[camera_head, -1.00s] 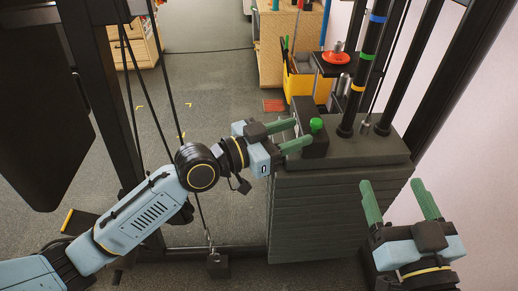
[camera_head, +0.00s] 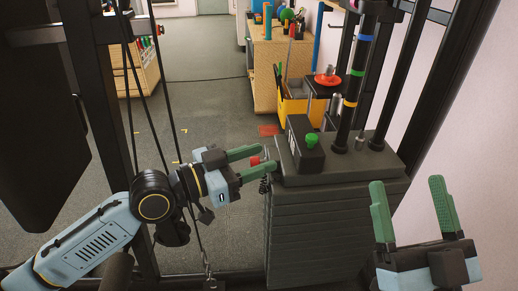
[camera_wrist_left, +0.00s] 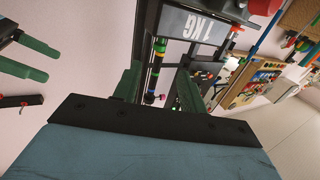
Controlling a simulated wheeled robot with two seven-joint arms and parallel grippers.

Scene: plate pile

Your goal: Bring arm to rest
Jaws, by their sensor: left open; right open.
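My left gripper (camera_head: 250,163) is open and empty in the head view. It points right, just left of the top of the dark plate pile (camera_head: 320,230). A small red piece with a coiled cord (camera_head: 260,168) shows between or behind its green fingers; I cannot tell if they touch it. My right gripper (camera_head: 412,208) is open and empty at the lower right, fingers pointing up, beside the pile. In the left wrist view the left gripper's two green fingers (camera_wrist_left: 160,88) stand apart with nothing held between them.
Dark frame posts (camera_head: 108,120) and cables stand at left and right. A yellow bin (camera_head: 293,108) and wooden cabinet (camera_head: 268,75) are behind. Open grey floor (camera_head: 205,95) lies beyond.

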